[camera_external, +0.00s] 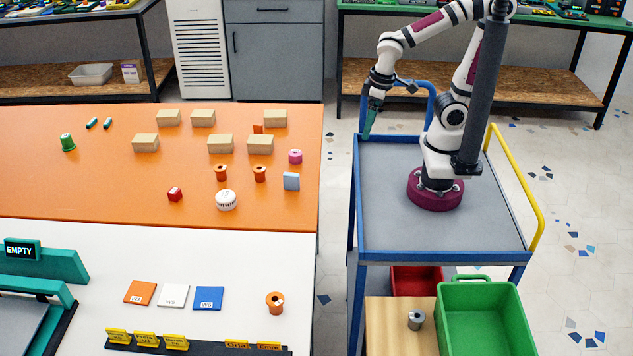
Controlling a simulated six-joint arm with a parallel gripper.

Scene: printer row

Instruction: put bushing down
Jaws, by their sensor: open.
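My gripper (370,122) has teal fingers and hangs pointing down at the back left corner of the blue cart. It is open, and I see nothing held in it. Flanged orange bushing-like parts stand upright on the orange table: one (221,173) and another (260,174), side by side near its right part. A similar orange part (275,302) stands on the white table. A pink ring-shaped part (295,157) is near the orange table's right edge. A grey cylinder with a hole (415,320) stands on the wooden board below the cart top. I cannot tell which one is the task's bushing.
Orange, white and blue tiles (173,296) lie on the white table. The cart top (390,215) is clear around my base. A green bin (485,315) is below.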

